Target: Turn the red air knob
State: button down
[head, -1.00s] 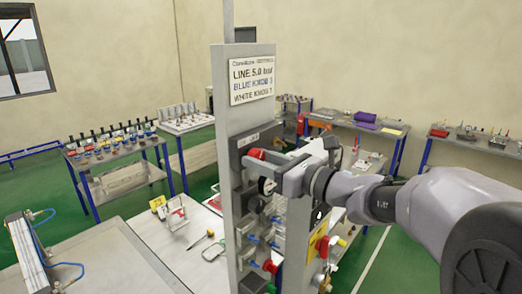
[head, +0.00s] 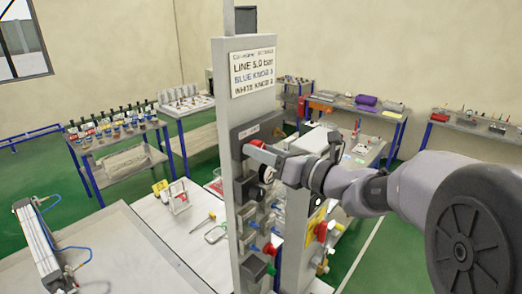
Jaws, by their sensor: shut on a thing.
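The red knob (head: 258,144) sits on a dark block near the top of the grey upright panel (head: 238,118), below a white sign. My gripper (head: 264,155) reaches in from the right, level with the knob. Its jaws are shut on the red knob, and they hide part of it. How far the knob is turned cannot be told.
Lower on the panel are blue fittings (head: 254,225) and a red part (head: 269,249). Another red knob (head: 321,232) is at the right by a yellow plate. A white-topped bench (head: 160,225) stands left.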

jog(key=shift+r, duration=0.15)
jog(key=c, duration=0.9)
grip_release()
jog(key=b+v, duration=0.3)
jog(key=v, duration=1.4)
jog(key=shift+s+d, duration=0.15)
jog(key=shift+d, duration=0.05)
jog(key=shift+a, duration=0.1)
